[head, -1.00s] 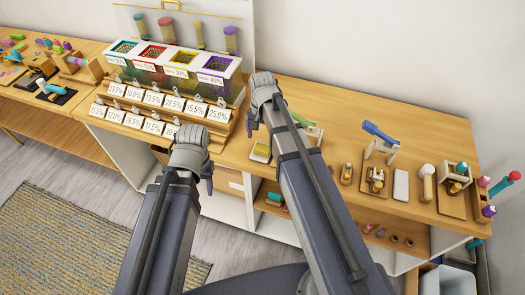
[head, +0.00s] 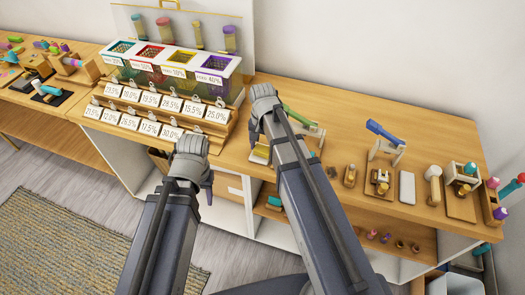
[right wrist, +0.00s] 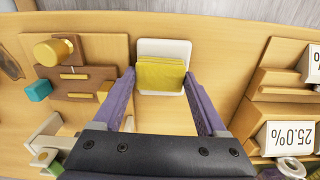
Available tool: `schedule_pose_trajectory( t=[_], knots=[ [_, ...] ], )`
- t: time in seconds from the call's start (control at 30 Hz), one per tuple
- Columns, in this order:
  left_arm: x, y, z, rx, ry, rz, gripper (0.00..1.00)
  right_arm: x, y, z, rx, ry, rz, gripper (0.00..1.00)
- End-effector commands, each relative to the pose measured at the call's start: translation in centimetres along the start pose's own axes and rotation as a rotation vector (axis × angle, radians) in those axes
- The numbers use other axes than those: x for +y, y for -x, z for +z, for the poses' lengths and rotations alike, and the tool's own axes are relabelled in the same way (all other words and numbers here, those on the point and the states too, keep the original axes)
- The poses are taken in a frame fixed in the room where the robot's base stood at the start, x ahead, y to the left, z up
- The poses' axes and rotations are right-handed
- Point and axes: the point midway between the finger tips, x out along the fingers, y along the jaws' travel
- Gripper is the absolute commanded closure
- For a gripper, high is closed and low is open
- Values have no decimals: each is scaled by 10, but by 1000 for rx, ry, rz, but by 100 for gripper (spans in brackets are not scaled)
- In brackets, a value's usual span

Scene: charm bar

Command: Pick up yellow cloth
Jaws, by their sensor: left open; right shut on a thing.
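The yellow cloth (right wrist: 160,74) is a folded block lying over a white tray (right wrist: 165,45) in the right wrist view. The purple fingers of my right gripper (right wrist: 160,82) are on either side of the cloth and shut on it. In the head view my right gripper (head: 252,130) is above the white tray (head: 258,157), and its arm and hand hide most of the cloth. I cannot tell whether the cloth is clear of the tray. My left gripper (head: 207,190) is open and empty, in front of the counter's front edge.
A rack of percentage cards (head: 160,112) and a box with coloured compartments (head: 170,68) stand to the left. A green-handled tool (head: 298,117), a blue-handled tool (head: 385,132) and a white slab (head: 407,187) are to the right. The back right of the counter (head: 340,110) is clear.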

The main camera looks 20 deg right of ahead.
Motion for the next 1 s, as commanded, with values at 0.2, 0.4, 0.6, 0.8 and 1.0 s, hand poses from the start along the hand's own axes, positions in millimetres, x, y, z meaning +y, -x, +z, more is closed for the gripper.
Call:
schedule_pose_trajectory(
  t=[0.2, 0.4, 0.6, 0.8, 1.0],
  knots=[
    [0, 0, 0, 0, 0, 0, 50, 0, 0, 0, 0, 0, 0, 58],
    [0, 0, 0, 0, 0, 0, 50, 0, 0, 0, 0, 0, 0, 80],
    [0, 0, 0, 0, 0, 0, 50, 0, 0, 0, 0, 0, 0, 81],
    [-1, 6, 0, 0, 0, 0, 50, 0, 6, 0, 0, 0, 0, 81],
    [-2, 26, 2, 0, 0, 0, 50, 0, 26, 0, 0, 0, 0, 81]
  ],
)
